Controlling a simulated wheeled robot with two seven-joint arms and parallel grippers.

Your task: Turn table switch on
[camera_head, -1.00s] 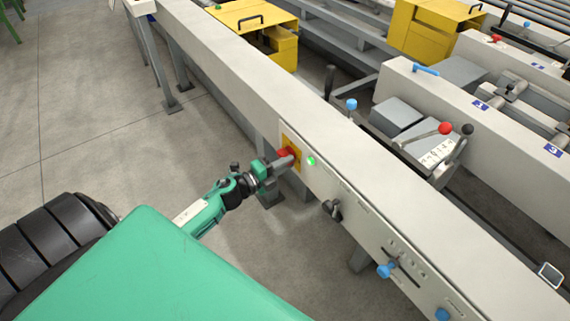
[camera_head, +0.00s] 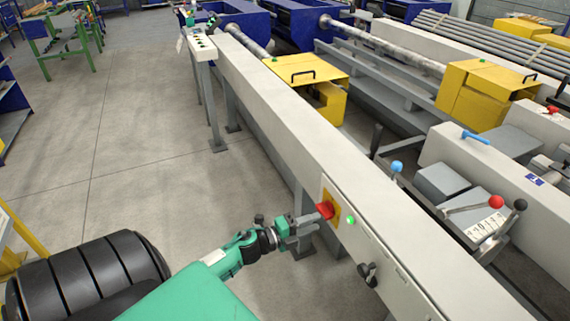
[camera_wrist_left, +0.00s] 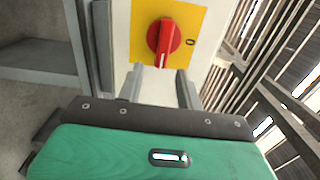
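The table switch is a red rotary knob (camera_head: 325,210) on a yellow plate (camera_head: 330,191), set in the side of the long grey table. In the left wrist view the knob (camera_wrist_left: 166,38) has its handle nearly upright, with a white mark at its lower end; a "0" is printed at right on the plate (camera_wrist_left: 200,22). My left gripper (camera_head: 313,221) is just in front of the knob. In the left wrist view its two fingers (camera_wrist_left: 160,72) are apart and empty, just below the handle's lower end. My right gripper is not in view.
A lit green lamp (camera_head: 350,220) is right of the switch. A black knob (camera_head: 367,271) is further along the panel. The grey table beam (camera_head: 290,125) runs to the back left. Yellow covers (camera_head: 306,70) stand behind it. The floor at left is open.

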